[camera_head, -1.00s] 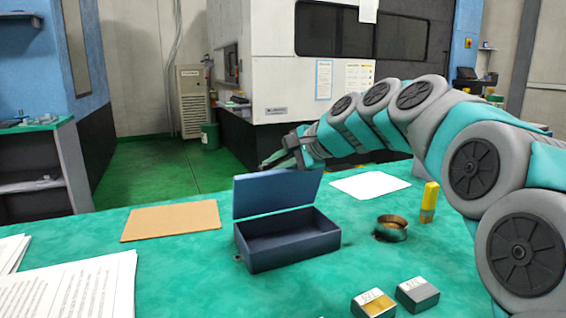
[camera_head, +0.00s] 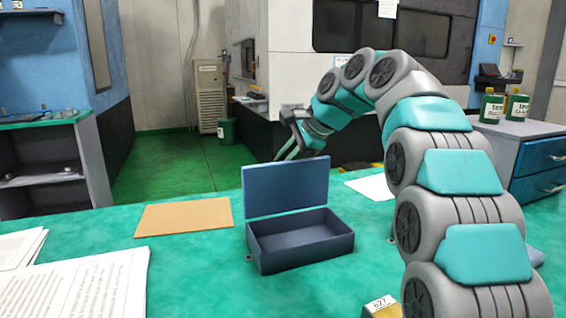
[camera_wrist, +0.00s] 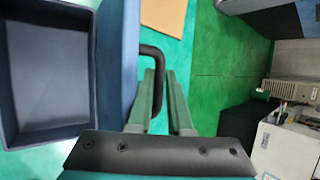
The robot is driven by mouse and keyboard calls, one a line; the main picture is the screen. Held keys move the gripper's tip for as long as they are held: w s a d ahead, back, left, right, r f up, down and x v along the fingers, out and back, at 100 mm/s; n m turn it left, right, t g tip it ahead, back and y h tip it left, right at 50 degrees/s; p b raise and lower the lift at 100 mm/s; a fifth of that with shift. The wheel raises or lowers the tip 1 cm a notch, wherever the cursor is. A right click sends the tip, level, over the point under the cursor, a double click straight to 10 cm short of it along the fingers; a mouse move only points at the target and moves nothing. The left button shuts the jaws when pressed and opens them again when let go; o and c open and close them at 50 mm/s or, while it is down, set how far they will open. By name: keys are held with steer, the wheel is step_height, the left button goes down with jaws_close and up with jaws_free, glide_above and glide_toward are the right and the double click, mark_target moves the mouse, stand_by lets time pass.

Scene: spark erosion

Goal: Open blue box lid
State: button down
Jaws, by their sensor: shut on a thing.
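The blue box (camera_head: 300,252) stands on the green table, open and empty inside. Its lid (camera_head: 287,188) stands up at the back edge, roughly upright. In the wrist view the box (camera_wrist: 50,75) is at the left, and the lid (camera_wrist: 122,50) shows nearly edge-on beside it. A black handle (camera_wrist: 152,50) sticks out from the lid's outer face. My gripper (camera_wrist: 164,78) is shut on this handle, with a finger on each side of it. In the head view my gripper (camera_head: 290,150) is behind the lid's top edge, and the handle is hidden by the lid.
A tan board (camera_head: 184,217) lies left of the box, with printed papers (camera_head: 85,290) at the front left. A white sheet (camera_head: 371,187) lies behind right. A small labelled block (camera_head: 382,306) is at the front.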

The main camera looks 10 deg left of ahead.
steer(key=shift+w+a+f, duration=0.2)
steer(key=shift+w, duration=0.2)
steer(key=c, duration=1.2)
jaws_free()
steer(key=shift+o, duration=0.2)
steer(key=shift+f, duration=0.2)
steer(key=shift+s+f+h, duration=0.1)
steer(key=shift+f+h, duration=0.2)
steer(key=shift+d, duration=0.1)
steer(key=v, duration=0.7)
steer(key=shift+s+d+f, duration=0.15)
steer(key=shift+s+d, duration=0.05)
steer(key=shift+d, duration=0.2)
steer(key=s+d+b, duration=0.1)
steer(key=s+d, duration=0.2)
steer(key=d, duration=0.6)
steer(key=shift+s+d+b, duration=0.15)
steer(key=shift+d+b, duration=0.15)
steer(key=shift+b, duration=0.05)
